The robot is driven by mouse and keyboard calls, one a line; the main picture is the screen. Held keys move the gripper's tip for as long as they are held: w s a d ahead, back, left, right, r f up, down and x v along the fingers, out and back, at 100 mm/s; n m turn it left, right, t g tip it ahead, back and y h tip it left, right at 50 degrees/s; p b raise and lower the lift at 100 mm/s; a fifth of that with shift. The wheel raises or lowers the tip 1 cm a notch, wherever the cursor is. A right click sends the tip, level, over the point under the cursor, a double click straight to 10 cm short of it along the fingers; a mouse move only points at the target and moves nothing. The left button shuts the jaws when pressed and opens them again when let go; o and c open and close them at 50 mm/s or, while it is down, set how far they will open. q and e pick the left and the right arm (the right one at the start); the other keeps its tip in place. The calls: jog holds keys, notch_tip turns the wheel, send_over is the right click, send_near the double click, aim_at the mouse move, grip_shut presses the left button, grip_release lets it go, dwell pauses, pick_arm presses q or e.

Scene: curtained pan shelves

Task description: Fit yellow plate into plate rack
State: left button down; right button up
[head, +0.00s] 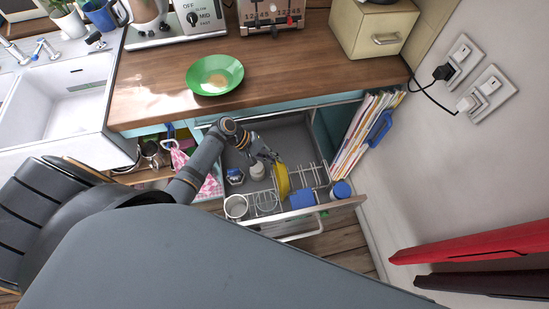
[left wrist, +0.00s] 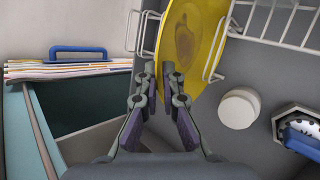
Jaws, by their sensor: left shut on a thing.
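The yellow plate (head: 282,181) stands on edge in the open drawer, at the wire plate rack (head: 313,177). My left gripper (head: 273,158) reaches down into the drawer and is shut on the plate's near edge. In the left wrist view the fingertips (left wrist: 161,78) pinch the rim of the plate (left wrist: 190,32). White rack wires (left wrist: 276,20) show on both sides of the plate there. Whether the plate's lower edge sits in a slot is hidden. My right gripper is not in view.
The drawer (head: 296,127) also holds a white container (head: 236,206), a white jar (head: 257,171) and blue items (head: 301,198). Papers with a blue-handled holder (head: 378,127) stand at its right.

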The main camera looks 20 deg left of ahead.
pick_arm(q)
jog(key=shift+f, duration=0.15)
jog(key=c, duration=1.4)
grip_release()
jog(key=shift+c, duration=0.2)
jog(key=v, duration=1.2)
jog(key=shift+f, duration=0.1)
